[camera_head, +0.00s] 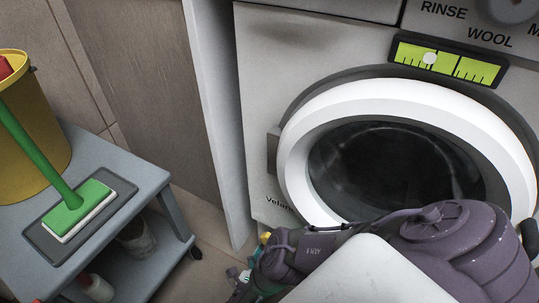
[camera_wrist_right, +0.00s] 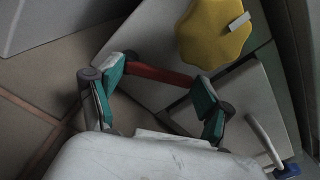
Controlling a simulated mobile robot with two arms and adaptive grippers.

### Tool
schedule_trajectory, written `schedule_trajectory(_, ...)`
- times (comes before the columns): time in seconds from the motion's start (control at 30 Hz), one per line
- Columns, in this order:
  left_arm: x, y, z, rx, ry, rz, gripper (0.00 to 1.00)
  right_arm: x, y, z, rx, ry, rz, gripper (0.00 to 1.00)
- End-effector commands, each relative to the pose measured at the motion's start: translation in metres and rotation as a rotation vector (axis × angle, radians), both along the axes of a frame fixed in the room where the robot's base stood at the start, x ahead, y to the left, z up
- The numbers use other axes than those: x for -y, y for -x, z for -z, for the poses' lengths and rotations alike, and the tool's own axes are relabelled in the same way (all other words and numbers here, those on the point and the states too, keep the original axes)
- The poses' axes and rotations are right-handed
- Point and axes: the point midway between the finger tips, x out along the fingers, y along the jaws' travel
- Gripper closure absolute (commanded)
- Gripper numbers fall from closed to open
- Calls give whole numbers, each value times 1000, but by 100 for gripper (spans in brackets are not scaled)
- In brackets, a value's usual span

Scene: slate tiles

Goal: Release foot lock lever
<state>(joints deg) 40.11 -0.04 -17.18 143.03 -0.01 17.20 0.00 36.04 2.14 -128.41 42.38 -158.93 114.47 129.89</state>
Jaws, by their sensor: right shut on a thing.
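A red bar (camera_wrist_right: 160,74), which looks like the foot lock lever, lies between the two green-padded fingers of my right gripper (camera_wrist_right: 158,80) in the right wrist view. The gripper is shut on it, with one pad near each end of the bar. In the head view the right gripper (camera_head: 243,276) is low, in front of the washing machine, and mostly hidden behind my own purple arm. The lever cannot be made out there. My left gripper is in neither view.
A yellow scalloped knob (camera_wrist_right: 214,32) sits just beyond the bar. A washing machine (camera_head: 262,120) stands behind my arm. A little floor shows between trolley and machine.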

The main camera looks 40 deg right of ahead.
Motion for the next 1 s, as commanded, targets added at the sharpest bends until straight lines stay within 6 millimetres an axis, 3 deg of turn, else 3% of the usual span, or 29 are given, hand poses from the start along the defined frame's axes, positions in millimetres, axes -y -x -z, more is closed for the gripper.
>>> schedule_trajectory(0.03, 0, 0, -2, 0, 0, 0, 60, 9, -6, -5, -19, 27, 8, 84)
schedule_trajectory(0.4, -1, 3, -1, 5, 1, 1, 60, 9, -7, -5, -60, 44, 7, 84)
schedule_trajectory(0.43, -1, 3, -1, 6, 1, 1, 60, 9, -8, -5, -59, 43, 6, 17)
schedule_trajectory(0.53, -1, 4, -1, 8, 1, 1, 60, 9, -7, -5, -58, 42, 6, 0)
schedule_trajectory(1.0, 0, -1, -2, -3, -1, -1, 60, 5, -4, -4, -64, 37, 3, 0)
